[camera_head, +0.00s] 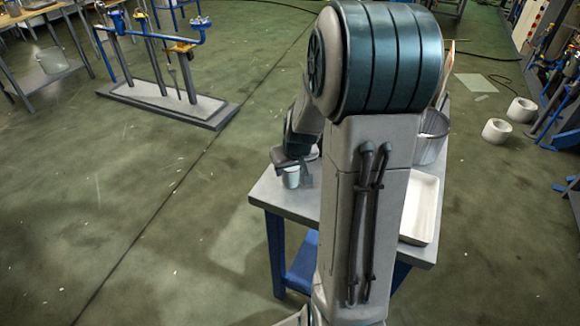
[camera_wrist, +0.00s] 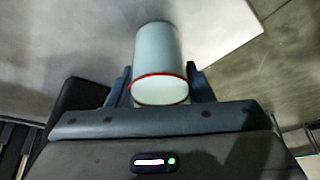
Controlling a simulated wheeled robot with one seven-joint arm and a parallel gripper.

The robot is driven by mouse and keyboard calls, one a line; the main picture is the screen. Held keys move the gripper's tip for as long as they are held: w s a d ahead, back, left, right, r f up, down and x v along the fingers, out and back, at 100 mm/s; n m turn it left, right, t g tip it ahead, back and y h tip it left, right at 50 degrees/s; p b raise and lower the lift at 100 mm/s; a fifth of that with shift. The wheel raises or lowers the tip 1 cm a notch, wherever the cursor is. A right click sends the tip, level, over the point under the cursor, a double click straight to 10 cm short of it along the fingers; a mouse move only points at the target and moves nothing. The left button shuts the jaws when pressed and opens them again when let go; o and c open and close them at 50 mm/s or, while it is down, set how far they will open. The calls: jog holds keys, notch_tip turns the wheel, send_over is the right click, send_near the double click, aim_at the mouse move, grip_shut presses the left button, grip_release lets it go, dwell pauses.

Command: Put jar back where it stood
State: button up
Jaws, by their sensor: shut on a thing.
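The jar (camera_wrist: 158,55) is a pale cylinder with a red rim in the wrist view. It lies between the two fingers of my gripper (camera_wrist: 160,78), which is shut on it. In the head view the jar (camera_head: 291,178) shows at the left corner of the table (camera_head: 275,203), with my gripper (camera_head: 298,174) around it, partly hidden by my arm. I cannot tell whether its base touches the tabletop.
A white tray (camera_head: 422,213) and a grey bucket (camera_head: 433,140) are on the table's right side. My arm hides the middle of the table. The floor to the left is open, up to a metal stand (camera_head: 165,100). White cylinders (camera_head: 497,131) stand on the floor at right.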

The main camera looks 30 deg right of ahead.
jog(key=o, duration=1.1)
jog(key=shift+o, duration=0.2)
jog(key=shift+r, duration=0.1)
jog(key=shift+r+p, duration=0.2)
jog(key=shift+p, duration=0.2)
jog(key=d+v, duration=0.1)
jog(key=v, duration=1)
jog(key=s+a+r+n+g, duration=0.1)
jog(key=s+a+g, duration=0.1)
jog(key=s+a, duration=1.2)
jog(key=shift+s+a+r+y+p, duration=0.3)
jog(key=shift+s+r+p, duration=0.1)
jog(key=shift+s, duration=0.25)
jog(key=p+v, duration=0.2)
jog(key=w+p+v, duration=0.1)
jog(key=p+v, duration=0.1)
jog(key=shift+d+r, duration=0.15)
jog(key=shift+r, duration=0.35)
